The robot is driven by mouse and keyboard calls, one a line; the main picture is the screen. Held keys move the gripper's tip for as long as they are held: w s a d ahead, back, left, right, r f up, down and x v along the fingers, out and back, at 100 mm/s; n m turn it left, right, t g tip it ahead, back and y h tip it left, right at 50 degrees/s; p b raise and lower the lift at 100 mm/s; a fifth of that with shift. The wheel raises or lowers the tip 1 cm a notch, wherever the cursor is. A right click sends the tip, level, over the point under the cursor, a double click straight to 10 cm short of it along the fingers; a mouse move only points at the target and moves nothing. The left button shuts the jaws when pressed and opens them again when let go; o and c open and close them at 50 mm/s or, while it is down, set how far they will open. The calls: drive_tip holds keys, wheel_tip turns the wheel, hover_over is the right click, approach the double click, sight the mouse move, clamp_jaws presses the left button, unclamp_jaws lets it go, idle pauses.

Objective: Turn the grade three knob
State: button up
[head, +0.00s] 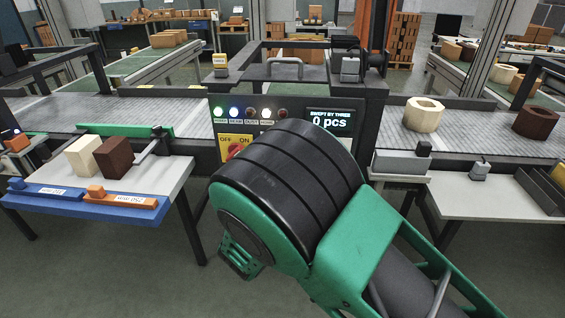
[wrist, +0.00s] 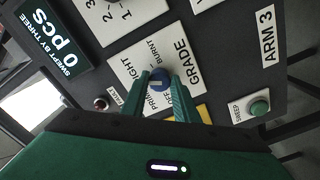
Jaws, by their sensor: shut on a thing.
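The grade knob is a round blue knob (wrist: 158,80) with a white mark, on a white plate (wrist: 133,68) lettered GRADE in the wrist view. BURNT and PRIME can be read around the knob; another label is partly covered. The white mark lies towards the left of the picture. An ARM 3 label (wrist: 268,38) is on the same dark panel. My gripper (wrist: 160,84) has its two green fingers closed on the sides of the knob. In the head view my arm covers that part of the panel, and the knob and fingers are hidden.
A red ON/OFF switch (head: 236,150) and a display reading 0 pcs (head: 331,122) are on the machine front. Pale and brown bricks stand on a side table (head: 170,178).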

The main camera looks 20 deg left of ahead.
drive_tip(key=shift+d+f, duration=0.15)
drive_tip(key=shift+f, duration=0.15)
drive_tip(key=o, duration=1.1)
drive_tip(key=shift+c, duration=0.2)
drive_tip(key=shift+r, duration=0.15)
drive_tip(key=v, duration=1)
drive_tip(key=shift+s, duration=0.35)
